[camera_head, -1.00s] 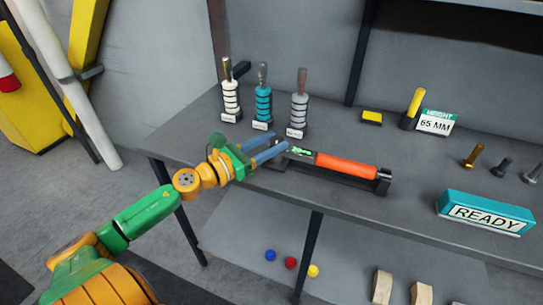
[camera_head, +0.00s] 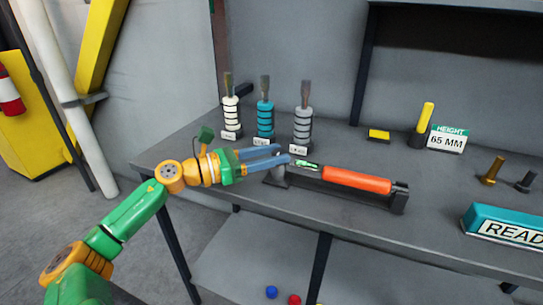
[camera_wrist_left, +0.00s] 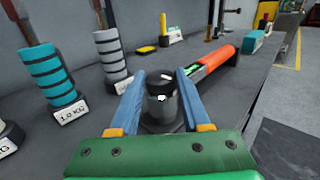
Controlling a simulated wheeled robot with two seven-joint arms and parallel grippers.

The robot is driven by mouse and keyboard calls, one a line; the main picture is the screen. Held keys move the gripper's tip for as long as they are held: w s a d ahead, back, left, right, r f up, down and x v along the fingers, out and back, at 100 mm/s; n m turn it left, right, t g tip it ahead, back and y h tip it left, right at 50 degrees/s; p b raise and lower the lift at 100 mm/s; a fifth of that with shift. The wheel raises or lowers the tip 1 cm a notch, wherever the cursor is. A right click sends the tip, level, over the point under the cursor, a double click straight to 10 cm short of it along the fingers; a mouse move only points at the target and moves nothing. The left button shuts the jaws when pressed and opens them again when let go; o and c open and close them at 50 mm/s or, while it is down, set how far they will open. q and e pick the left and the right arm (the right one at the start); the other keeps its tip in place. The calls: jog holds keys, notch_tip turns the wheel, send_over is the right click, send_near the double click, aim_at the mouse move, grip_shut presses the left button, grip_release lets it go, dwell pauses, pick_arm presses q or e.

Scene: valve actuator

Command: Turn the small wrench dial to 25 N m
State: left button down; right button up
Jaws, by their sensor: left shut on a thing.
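The small wrench, with an orange handle (camera_head: 357,180) and a small green display (camera_head: 308,165), lies along the front of the bench. Its display is too small to read. The dial (camera_wrist_left: 161,100), a dark grey cylinder with a small white mark, stands at the wrench's near end in the left wrist view. My left gripper (camera_head: 284,155) is at that end of the wrench, shut on the dial with one blue finger on each side. The fingers partly hide the dial in the head view. My right gripper is not in view.
Behind the wrench stand white, teal and grey ring stacks (camera_head: 303,130) with labels. A yellow block (camera_head: 379,136), a yellow peg (camera_head: 424,118), a "65 MM" sign (camera_head: 447,138), bolts (camera_head: 492,170) and a teal READY block (camera_head: 490,217) are further right.

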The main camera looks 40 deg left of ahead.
pick_arm(q)
jog(key=c, duration=0.6)
grip_release()
jog(key=shift+o, duration=1.2)
jog(key=shift+w+d, duration=0.1)
jog(key=shift+w, duration=0.05)
jog(key=shift+s+a+f, duration=0.2)
jog(key=shift+s+a, duration=0.05)
jog(key=shift+s, duration=0.15)
jog(key=b+v, duration=0.1)
jog(key=v, duration=0.5)
jog(key=shift+s+a+r, duration=0.1)
jog(key=shift+r, duration=0.05)
